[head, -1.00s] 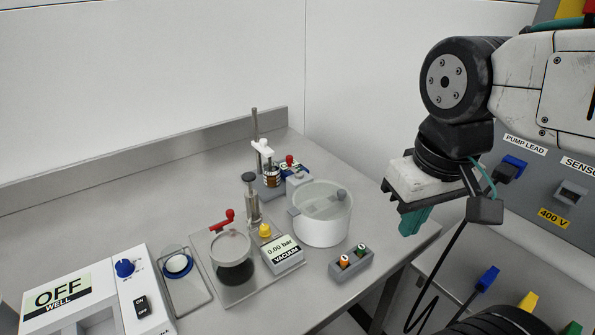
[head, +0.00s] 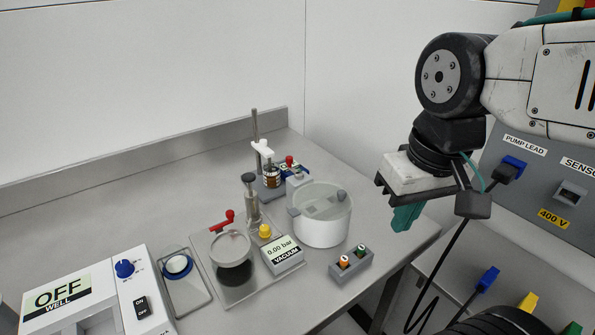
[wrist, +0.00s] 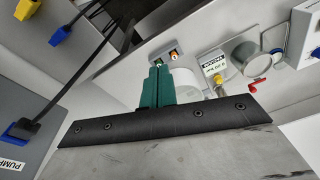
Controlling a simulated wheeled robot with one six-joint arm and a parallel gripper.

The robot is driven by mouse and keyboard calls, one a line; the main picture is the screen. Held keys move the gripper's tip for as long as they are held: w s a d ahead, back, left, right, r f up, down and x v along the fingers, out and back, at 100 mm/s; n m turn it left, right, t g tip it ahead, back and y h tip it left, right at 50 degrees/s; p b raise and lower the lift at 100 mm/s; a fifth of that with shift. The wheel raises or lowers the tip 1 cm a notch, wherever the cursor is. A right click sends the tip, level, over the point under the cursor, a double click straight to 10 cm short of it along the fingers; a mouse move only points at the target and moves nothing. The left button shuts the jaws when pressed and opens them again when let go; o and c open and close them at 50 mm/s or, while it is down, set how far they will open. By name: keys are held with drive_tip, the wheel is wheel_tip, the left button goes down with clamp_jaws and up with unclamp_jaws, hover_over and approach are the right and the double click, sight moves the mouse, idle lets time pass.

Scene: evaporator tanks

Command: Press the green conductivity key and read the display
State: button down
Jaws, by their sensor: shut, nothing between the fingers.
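A green button (head: 361,250) sits beside an orange one on a small grey box near the bench's front right edge. It also shows in the wrist view (wrist: 159,65), just beyond my fingertips. I cannot read a conductivity label on it. My gripper (head: 404,222) has teal fingers, shut and empty, pointing down. It hangs above and to the right of the button box, apart from it.
A lidded white pot (head: 322,225) stands just behind the button box. A vacuum gauge (head: 282,253) reads 0.00 bar. A well unit (head: 60,297) reads OFF at front left. A grey panel with plugs (head: 545,190) stands at right. The bench's left rear is clear.

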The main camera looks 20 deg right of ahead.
drive_tip(key=w+a+r+m+t+y, duration=0.1)
drive_tip(key=w+a+m+y, duration=0.2)
drive_tip(key=w, duration=0.7)
drive_tip(key=w+a+m+t+y, duration=0.25)
drive_tip(key=w+m, duration=0.35)
drive_tip(key=w, duration=0.5)
drive_tip(key=w+d+f+m+t, duration=0.1)
drive_tip(key=w+d+f+m, duration=0.1)
drive_tip(key=w+m, duration=0.4)
drive_tip(key=w+d+f+m+t+h, duration=0.1)
drive_tip(key=w+f+m, duration=0.3)
drive_tip(key=w, duration=0.9)
drive_tip(key=shift+w+d+f+m+t, duration=0.35)
drive_tip(key=shift+m+t, duration=0.3)
drive_tip(key=shift+m, duration=0.35)
drive_tip(key=shift+h, duration=0.25)
drive_tip(key=shift+f, duration=4.35)
